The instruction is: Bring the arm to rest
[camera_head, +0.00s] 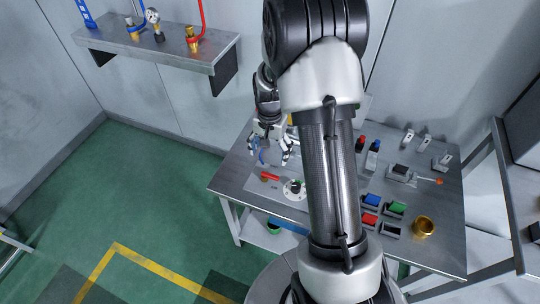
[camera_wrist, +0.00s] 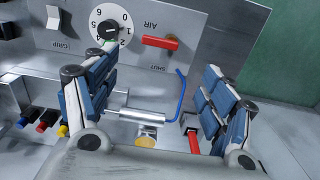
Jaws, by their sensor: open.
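My gripper (camera_head: 270,155) is over the left part of the metal table (camera_head: 226,178), beside my large arm link. In the wrist view my gripper (camera_wrist: 158,80) has its two blue-padded fingers spread wide apart, with nothing held between them. Beyond and between the fingers is a grey panel with a white numbered dial (camera_wrist: 107,30) and a red lever (camera_wrist: 160,42) near the words AIR and SHUT. A silver cylinder (camera_wrist: 138,117) with a blue hose (camera_wrist: 182,95) lies below the lever. How close the fingers are to these parts is hard to tell.
The table holds red, blue and green blocks (camera_head: 371,200) in trays and a brass cup (camera_head: 424,226) at right. A wall shelf (camera_head: 160,50) with fittings is at upper left. A grey rack (camera_head: 505,190) stands at right. Green floor (camera_head: 150,200) at left is clear.

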